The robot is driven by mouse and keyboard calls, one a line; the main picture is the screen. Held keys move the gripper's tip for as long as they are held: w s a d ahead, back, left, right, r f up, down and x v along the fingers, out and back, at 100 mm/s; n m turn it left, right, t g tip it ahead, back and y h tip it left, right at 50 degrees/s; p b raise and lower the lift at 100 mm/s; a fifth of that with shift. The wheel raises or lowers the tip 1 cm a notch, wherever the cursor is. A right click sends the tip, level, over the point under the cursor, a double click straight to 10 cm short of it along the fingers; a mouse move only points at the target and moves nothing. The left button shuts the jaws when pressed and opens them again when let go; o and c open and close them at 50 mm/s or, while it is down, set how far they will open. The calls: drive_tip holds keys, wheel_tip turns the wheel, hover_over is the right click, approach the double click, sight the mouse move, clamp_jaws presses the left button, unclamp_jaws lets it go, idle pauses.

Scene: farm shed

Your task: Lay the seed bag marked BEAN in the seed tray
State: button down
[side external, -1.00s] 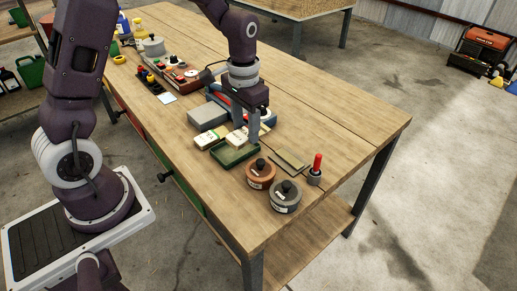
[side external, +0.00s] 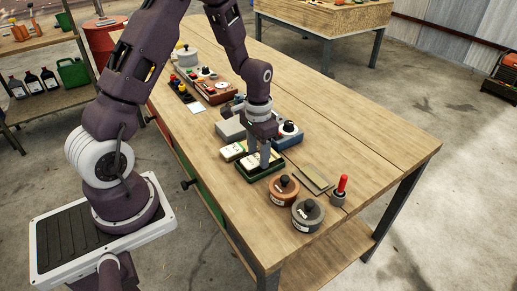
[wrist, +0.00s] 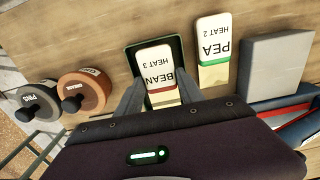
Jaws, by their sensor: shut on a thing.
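The BEAN seed bag (wrist: 157,72) is cream with a red band and lies face up between the fingers of my gripper (wrist: 158,98). My gripper, also in the side view (side external: 263,161), is shut on the bag. The dark green seed tray (wrist: 177,46) lies under the bag, its rim showing around the bag's far end. In the side view the bag (side external: 251,164) is within the outline of the tray (side external: 267,178). I cannot tell whether it touches the tray floor.
The PEA bag (wrist: 214,50) with a green band lies close beside the tray. A grey box (wrist: 273,60) and a blue device (side external: 288,137) stand beyond. A brown tin (side external: 283,189) and a grey tin (side external: 308,214) stand on the tray's other side.

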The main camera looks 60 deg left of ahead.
drive_tip(key=shift+f, duration=0.55)
drive_tip(key=c, duration=0.7)
unclamp_jaws()
drive_tip(key=shift+o, duration=0.2)
drive_tip(key=r, duration=0.8)
drive_tip(key=shift+d, duration=0.2)
drive_tip(key=s+d+r+t, duration=0.2)
drive_tip(key=s+d+r, duration=0.2)
drive_tip(key=s+r, duration=0.3)
drive_tip(key=s+d+r+t, duration=0.2)
drive_tip(key=s+d+r, duration=0.2)
drive_tip(key=r, duration=0.6)
drive_tip(key=s+d+r+t, duration=0.1)
drive_tip(key=s+d, duration=0.1)
drive_tip(key=s, duration=0.7)
drive_tip(key=shift+d+r+t, duration=0.15)
drive_tip(key=shift+r+t, duration=0.05)
drive_tip(key=shift+t, duration=0.1)
